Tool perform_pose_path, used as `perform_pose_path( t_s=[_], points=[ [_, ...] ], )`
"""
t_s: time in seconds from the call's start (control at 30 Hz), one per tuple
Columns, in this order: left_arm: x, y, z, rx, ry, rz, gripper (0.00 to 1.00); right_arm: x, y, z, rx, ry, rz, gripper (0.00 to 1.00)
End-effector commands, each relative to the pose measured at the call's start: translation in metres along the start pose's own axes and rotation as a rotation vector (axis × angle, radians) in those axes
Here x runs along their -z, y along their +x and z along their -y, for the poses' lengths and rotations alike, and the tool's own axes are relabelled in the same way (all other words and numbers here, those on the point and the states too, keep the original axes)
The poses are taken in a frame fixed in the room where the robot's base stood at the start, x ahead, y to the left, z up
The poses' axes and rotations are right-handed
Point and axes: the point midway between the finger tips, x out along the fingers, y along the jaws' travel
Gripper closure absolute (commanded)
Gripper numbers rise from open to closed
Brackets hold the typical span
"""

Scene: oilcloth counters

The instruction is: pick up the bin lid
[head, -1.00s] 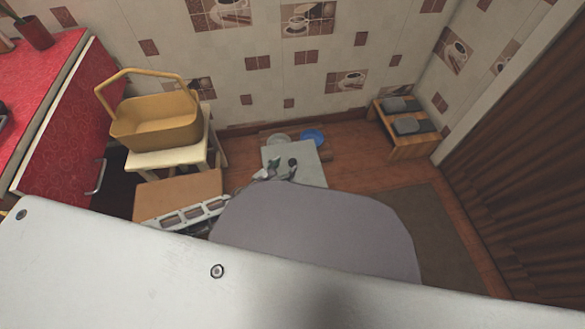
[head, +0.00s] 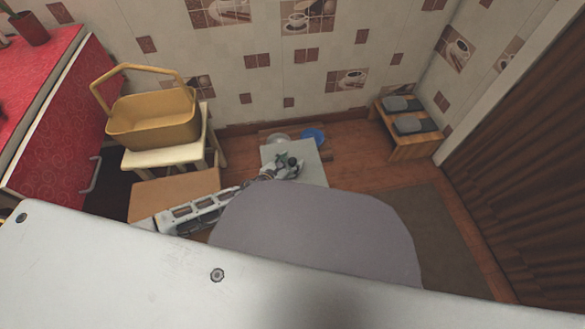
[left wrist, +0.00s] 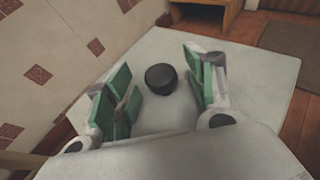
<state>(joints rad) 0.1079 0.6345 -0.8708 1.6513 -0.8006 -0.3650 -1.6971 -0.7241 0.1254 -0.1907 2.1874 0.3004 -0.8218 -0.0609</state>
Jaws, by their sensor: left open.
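The bin lid (head: 311,172) is a pale grey-white square panel with a round black knob (left wrist: 161,79) at its middle. It also fills much of the left wrist view (left wrist: 250,105). My left gripper (head: 287,163) is over the lid, close to the knob. In the left wrist view the gripper (left wrist: 162,88) has its green-padded fingers spread, with the knob showing between them and a gap on each side. I cannot tell the exact height of the fingertips above the lid. My right gripper is out of view.
A yellow basket (head: 153,121) stands on a cream stool (head: 165,158) at left, above a brown box (head: 174,193). A blue round object (head: 313,135) lies behind the lid. A low wooden bench (head: 414,144) stands at right. Floor between lid and bench is clear.

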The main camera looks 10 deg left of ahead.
Motion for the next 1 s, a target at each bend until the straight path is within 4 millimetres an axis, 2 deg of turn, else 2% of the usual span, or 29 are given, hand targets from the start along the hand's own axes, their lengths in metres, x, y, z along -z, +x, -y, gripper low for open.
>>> perform_pose_path(
  t_s=[0.57,1.0],
  points=[
    [0.0000,0.0047,-0.0001,0.000,0.000,-0.001,0.45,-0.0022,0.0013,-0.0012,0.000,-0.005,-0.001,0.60],
    [-0.0005,0.0048,-0.0001,0.000,0.000,0.000,0.97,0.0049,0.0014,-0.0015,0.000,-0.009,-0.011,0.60]
  ],
)
